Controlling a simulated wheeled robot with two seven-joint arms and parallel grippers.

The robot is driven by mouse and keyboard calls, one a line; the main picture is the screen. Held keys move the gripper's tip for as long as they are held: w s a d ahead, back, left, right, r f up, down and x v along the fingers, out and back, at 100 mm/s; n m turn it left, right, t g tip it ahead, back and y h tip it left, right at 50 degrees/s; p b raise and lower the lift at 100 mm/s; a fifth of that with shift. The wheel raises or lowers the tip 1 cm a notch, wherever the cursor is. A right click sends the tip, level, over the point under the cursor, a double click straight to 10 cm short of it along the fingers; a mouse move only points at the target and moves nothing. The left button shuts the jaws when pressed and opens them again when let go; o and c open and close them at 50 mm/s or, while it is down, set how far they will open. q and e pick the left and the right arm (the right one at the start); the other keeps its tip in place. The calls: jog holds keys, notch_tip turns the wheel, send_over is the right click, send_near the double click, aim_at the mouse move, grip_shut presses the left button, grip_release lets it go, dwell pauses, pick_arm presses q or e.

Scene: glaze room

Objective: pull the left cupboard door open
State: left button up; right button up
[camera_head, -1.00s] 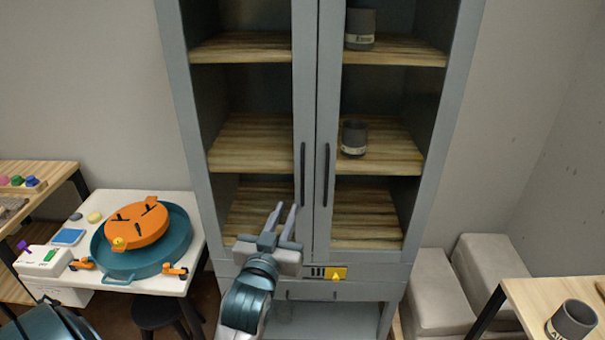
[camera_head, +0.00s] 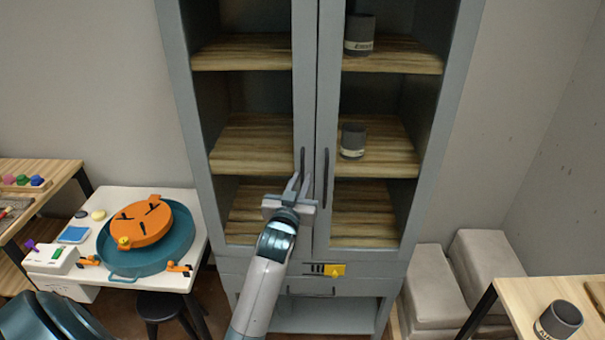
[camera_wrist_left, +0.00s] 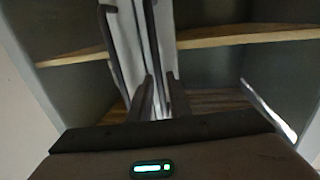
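The grey cupboard stands ahead in the head view, and its left door (camera_head: 307,80) looks closed beside the right door (camera_head: 328,90). The left door's dark upright handle (camera_head: 303,161) is close to the meeting edge. My left gripper (camera_head: 299,178) is open, its two fingers pointing up at the handle's lower end. I cannot tell whether the handle is between the fingers or they touch it. The left wrist view shows the spread fingers (camera_wrist_left: 158,88) in front of pale door edges and dark handle bars. My right gripper is not in view.
The right door's handle (camera_head: 325,178) is just right of my left gripper. A white table (camera_head: 120,197) with a teal basin (camera_head: 160,262) stands left. Dark cups stand on the cupboard's right shelves. A wooden table (camera_head: 560,290) with a cup (camera_head: 558,320) is at right.

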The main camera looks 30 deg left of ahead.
pick_arm(q)
jog(key=shift+w+a, duration=0.25)
jog(key=shift+w, duration=0.4)
grip_shut()
